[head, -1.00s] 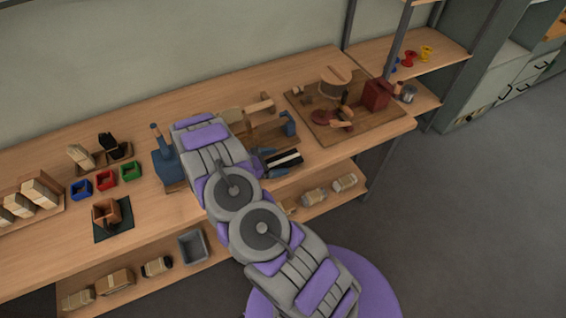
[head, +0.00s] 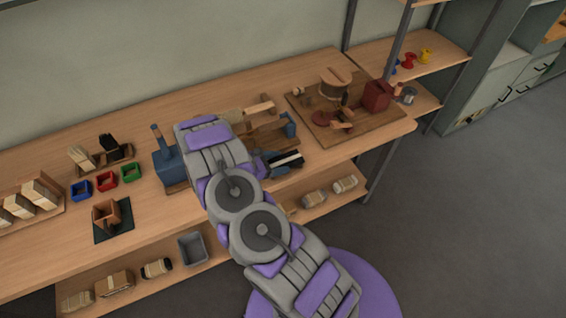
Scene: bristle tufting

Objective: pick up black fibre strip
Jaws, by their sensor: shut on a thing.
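My gripper (head: 285,160) is low over the front right part of the bench, just right of my folded arm. Its dark jaws are close together, shut on the black fibre strip. The strip is small and dark against the jaws, so its outline is hard to make out. A narrow pale band shows at the jaws. My arm hides the bench to the left of the gripper. A black bristle bundle (head: 110,146) stands in a wooden holder at the left, next to a beige one (head: 82,158), well away from the gripper.
A blue tool with a handle (head: 166,163) stands left of my arm. A wooden board (head: 375,128) with a red block (head: 377,95) lies to the right. Blue, red and green bins (head: 106,181) and a wooden cup (head: 107,213) are at the left.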

